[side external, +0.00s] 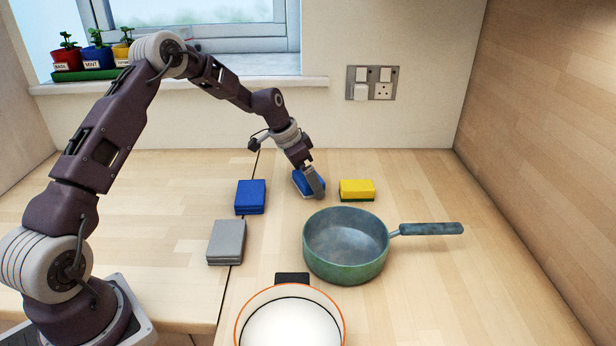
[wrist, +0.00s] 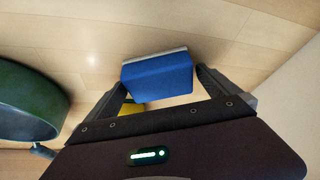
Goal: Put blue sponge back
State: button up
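One blue sponge (side external: 303,184) with a pale bottom layer is under my gripper (side external: 311,184), near the back of the worktop in the side view. In the wrist view this blue sponge (wrist: 157,76) lies between the two fingers of my gripper (wrist: 161,80). The fingers are wide apart, with narrow gaps beside the sponge's near part; contact at the tips is unclear. I cannot tell whether the sponge rests on the worktop. A second blue block (side external: 250,196) lies to the left, apart from my gripper.
A grey block (side external: 226,242) lies nearer the front. A yellow sponge (side external: 357,189) with a green base lies just right of my gripper. A green pan (side external: 345,262) stands in front, its handle pointing right. A white orange-rimmed pot (side external: 290,325) is at the front. The right worktop is clear.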

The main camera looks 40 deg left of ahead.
jog(key=v, duration=1.2)
jog(key=s+d+r+y, duration=0.1)
jog(key=s+d+r, duration=0.6)
jog(key=s+d+r+n+y, duration=0.1)
jog(key=s+d+r, duration=0.2)
jog(key=s, duration=0.3)
jog(key=s+d+r+n, duration=0.1)
jog(key=s+d+r, duration=0.1)
jog(key=s, duration=0.5)
jog(key=s+d+f+n, duration=0.1)
jog(key=s, duration=0.7)
jog(key=s+d+f+n+t, duration=0.1)
jog(key=s+d, duration=0.1)
jog(key=s, duration=0.6)
